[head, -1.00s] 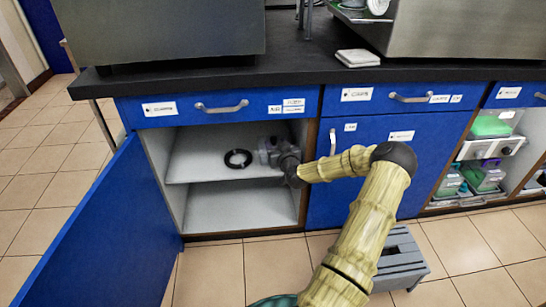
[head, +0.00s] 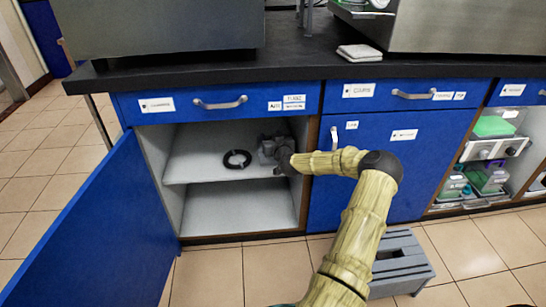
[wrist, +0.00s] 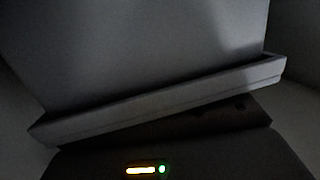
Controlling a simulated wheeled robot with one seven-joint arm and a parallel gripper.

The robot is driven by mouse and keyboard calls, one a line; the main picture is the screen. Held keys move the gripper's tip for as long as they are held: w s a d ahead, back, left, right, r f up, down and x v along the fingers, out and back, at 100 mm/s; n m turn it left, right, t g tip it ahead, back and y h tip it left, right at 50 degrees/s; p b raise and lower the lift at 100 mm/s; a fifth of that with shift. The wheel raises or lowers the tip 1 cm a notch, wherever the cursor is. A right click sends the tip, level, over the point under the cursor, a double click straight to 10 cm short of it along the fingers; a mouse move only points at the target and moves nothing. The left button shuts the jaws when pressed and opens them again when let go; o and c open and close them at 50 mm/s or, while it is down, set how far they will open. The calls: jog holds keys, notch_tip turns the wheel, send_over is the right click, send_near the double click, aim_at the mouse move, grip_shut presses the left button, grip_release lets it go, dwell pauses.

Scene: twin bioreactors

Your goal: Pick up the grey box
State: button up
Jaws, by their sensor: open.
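My gripper (head: 270,150) is inside the open cupboard, at the right side of the upper compartment, above the shelf. It is small and partly merges with grey shapes there, so its fingers are hard to make out. In the head view I cannot clearly separate a grey box from the gripper. In the wrist view a large flat grey surface with a raised, tilted lip (wrist: 170,100) fills the middle, very close to the camera. It may be the grey box, but I cannot tell for sure. The fingertips do not show there, and nothing is seen held.
A black coiled ring (head: 237,160) lies on the cupboard shelf (head: 200,170), left of my gripper. The blue door (head: 100,235) stands open at the left. A grey step stool (head: 400,265) stands on the floor at right. The lower compartment is empty.

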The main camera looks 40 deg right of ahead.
dwell(0.5)
grip_shut()
jog(key=shift+r, duration=0.2)
jog(key=shift+w+a+r+p, duration=0.2)
jog(key=shift+r+p, duration=0.4)
jog(key=shift+p, duration=0.3)
notch_tip(320, 180, up, 6)
jog(key=p, duration=0.3)
jog(key=shift+r, duration=0.2)
jog(key=w+a+p, duration=0.2)
jog(key=w+a, duration=0.3)
jog(key=a, duration=0.3)
jog(key=w+a+p, duration=0.3)
jog(key=w+a, duration=0.2)
jog(key=a, duration=0.3)
jog(key=shift+a+f, duration=0.3)
jog(key=shift+f, duration=0.15)
